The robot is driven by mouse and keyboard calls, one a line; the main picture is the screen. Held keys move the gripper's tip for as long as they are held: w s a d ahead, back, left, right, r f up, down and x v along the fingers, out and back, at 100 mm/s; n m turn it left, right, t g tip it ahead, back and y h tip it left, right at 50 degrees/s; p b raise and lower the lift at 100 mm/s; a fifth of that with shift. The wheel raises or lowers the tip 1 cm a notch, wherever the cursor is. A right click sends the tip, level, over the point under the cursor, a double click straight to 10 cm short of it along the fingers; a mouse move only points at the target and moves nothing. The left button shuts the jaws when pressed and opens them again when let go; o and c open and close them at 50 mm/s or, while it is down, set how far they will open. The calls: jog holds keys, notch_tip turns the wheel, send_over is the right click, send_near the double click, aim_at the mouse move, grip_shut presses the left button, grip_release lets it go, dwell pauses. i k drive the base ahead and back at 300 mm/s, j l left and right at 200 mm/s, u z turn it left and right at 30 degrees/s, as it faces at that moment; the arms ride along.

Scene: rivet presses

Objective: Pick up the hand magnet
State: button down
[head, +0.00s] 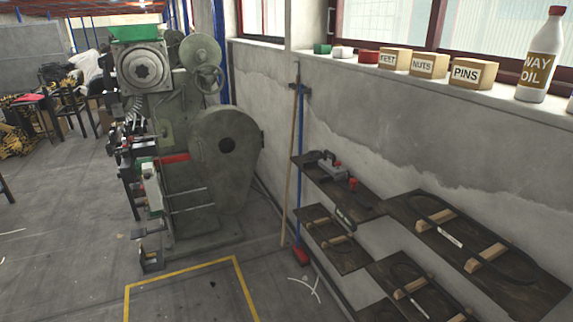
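A small grey block-like tool with a dark handle and a bit of red (327,166) stands on the upper left dark wall board (366,206); it may be the hand magnet, but it is too small to be sure. A small dark piece with a red top (352,184) is on the same board, to its right. A dark bar-shaped item (345,218) lies near the board's front edge. My gripper is not in view, so its state and distance from these things do not show.
Lower boards hold dark curved tools on wooden blocks (398,293). A broom (301,257) leans by the wall. A large green-grey press (190,150) stands left. Boxes (428,64) and an oil bottle (540,60) line the sill. The yellow-marked floor (190,298) is mostly clear.

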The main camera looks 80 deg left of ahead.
aim_at(327, 164)
jog(key=u, duration=2.5)
jog(key=i+j+z, duration=0.1)
jog(key=z, duration=0.5)
jog(key=i+j+z, duration=0.1)
jog(key=i+j, duration=0.2)
jog(key=i+j+z, duration=0.25)
jog(key=i+j, duration=0.25)
jog(key=j, duration=0.2)
jog(key=i+j+z, duration=0.15)
jog(key=j, duration=0.25)
jog(key=i+j+z, duration=0.1)
jog(key=i+j, duration=0.2)
jog(key=i+j+z, duration=0.15)
jog(key=j, duration=0.35)
jog(key=i+j, duration=0.15)
jog(key=j, duration=0.2)
jog(key=i+j, duration=0.15)
jog(key=j, duration=0.2)
jog(key=i+j, duration=0.15)
jog(key=j, duration=0.2)
jog(key=i+j, duration=0.2)
jog(key=j, duration=0.15)
jog(key=i+j, duration=0.15)
jog(key=j, duration=0.25)
